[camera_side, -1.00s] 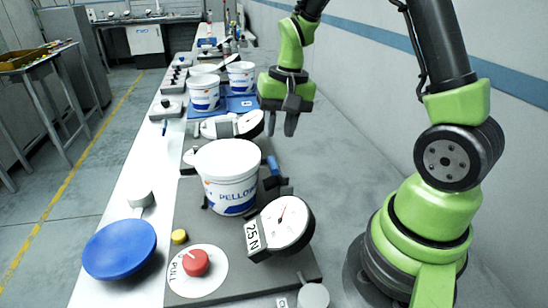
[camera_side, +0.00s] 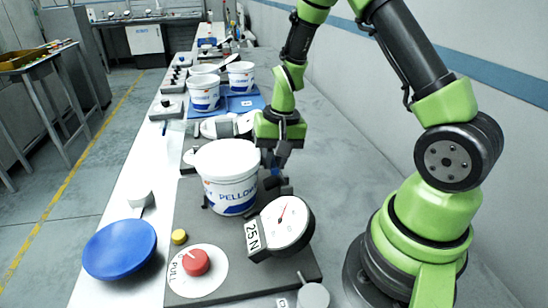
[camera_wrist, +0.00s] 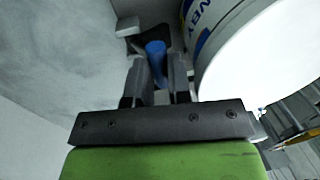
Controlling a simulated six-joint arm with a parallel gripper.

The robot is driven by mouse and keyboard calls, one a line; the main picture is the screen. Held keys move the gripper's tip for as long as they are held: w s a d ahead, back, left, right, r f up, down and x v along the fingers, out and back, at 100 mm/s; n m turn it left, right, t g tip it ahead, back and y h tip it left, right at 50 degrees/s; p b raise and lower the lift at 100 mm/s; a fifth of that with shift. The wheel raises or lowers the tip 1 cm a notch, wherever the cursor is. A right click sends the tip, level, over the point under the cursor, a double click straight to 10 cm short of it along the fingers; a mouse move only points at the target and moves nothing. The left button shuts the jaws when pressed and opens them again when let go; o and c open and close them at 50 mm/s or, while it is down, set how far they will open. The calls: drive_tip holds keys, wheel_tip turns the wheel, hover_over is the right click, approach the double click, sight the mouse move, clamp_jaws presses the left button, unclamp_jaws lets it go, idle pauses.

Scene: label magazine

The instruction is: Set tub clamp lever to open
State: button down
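The clamp lever is a blue handle (camera_wrist: 156,49) on a dark clamp beside the white tub (camera_side: 230,177), which has a white lid and blue lettering. In the side view my gripper (camera_side: 273,162) is low at the tub's right, over the lever, and hides much of it. In the wrist view the two fingers of my gripper (camera_wrist: 157,75) stand apart, with the blue handle showing between and just beyond their tips. I cannot tell whether either finger touches it. The tub's wall is close beside the right finger in the wrist view.
A round gauge marked 25 N (camera_side: 286,224) stands in front of the clamp. A red pull button (camera_side: 195,262), a yellow button (camera_side: 179,237) and a blue disc (camera_side: 119,249) are nearer the camera. More tubs (camera_side: 204,93) stand behind. The bench right of the clamp is clear.

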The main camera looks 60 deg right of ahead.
drive_tip(key=shift+s+d+r, duration=0.15)
drive_tip(key=shift+s+d, duration=1.1)
drive_tip(key=shift+s, duration=0.05)
drive_tip(key=c, duration=1.3)
unclamp_jaws()
drive_tip(key=shift+c, duration=0.2)
wheel_tip(320, 180, up, 10)
drive_tip(key=s+d, duration=0.1)
drive_tip(key=s+a+r+n+t, duration=0.5)
drive_tip(key=s+a+r+t, duration=0.1)
drive_tip(key=s+a+r, duration=0.5)
drive_tip(key=shift+a+r+y, duration=0.25)
drive_tip(key=shift+a+y, duration=0.15)
drive_tip(key=shift+a, duration=0.55)
